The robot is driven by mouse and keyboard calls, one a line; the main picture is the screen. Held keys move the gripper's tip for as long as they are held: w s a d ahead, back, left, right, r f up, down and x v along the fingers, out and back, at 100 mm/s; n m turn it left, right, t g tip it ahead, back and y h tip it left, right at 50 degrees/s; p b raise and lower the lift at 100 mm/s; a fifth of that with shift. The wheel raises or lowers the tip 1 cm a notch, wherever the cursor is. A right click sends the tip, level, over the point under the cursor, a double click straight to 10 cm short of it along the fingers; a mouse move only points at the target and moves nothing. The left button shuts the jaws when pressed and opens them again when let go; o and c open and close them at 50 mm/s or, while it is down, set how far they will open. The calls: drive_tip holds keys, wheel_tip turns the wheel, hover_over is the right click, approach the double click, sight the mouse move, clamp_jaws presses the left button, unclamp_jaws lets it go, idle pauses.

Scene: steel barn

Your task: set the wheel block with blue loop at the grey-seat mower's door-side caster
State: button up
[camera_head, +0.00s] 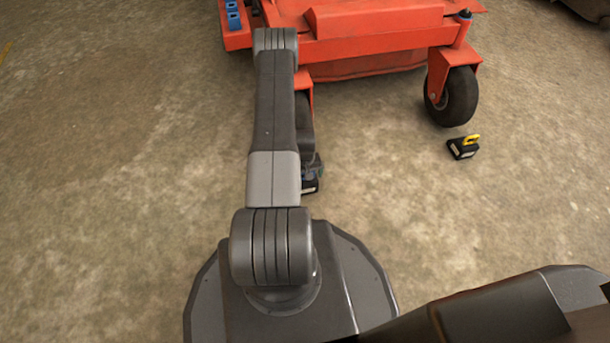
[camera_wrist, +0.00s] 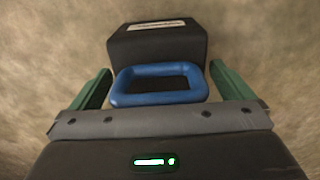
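The wheel block with the blue loop (camera_wrist: 158,85) fills the middle of the wrist view, a dark block with a pale label on its far edge. My gripper (camera_wrist: 160,80) is over it with its green fingers apart, one on each side of the blue loop; I see no clear grip. In the head view a dark block (camera_head: 309,187) shows on the floor below my arm, by the mower's left caster (camera_head: 305,125). My arm hides much of that caster and the gripper. The orange mower (camera_head: 370,45) has its other caster (camera_head: 453,97) at right; its seat is out of view.
A dark block with a yellow loop (camera_head: 463,147) lies on the floor just in front of the right caster. Blue pieces (camera_head: 233,15) sit on an orange part at the upper left. The concrete floor is clear at left and between the casters.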

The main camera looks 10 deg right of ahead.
wheel_tip(320, 180, up, 12)
drive_tip(key=p, duration=0.5)
drive_tip(key=shift+r, duration=0.15)
idle(1.2)
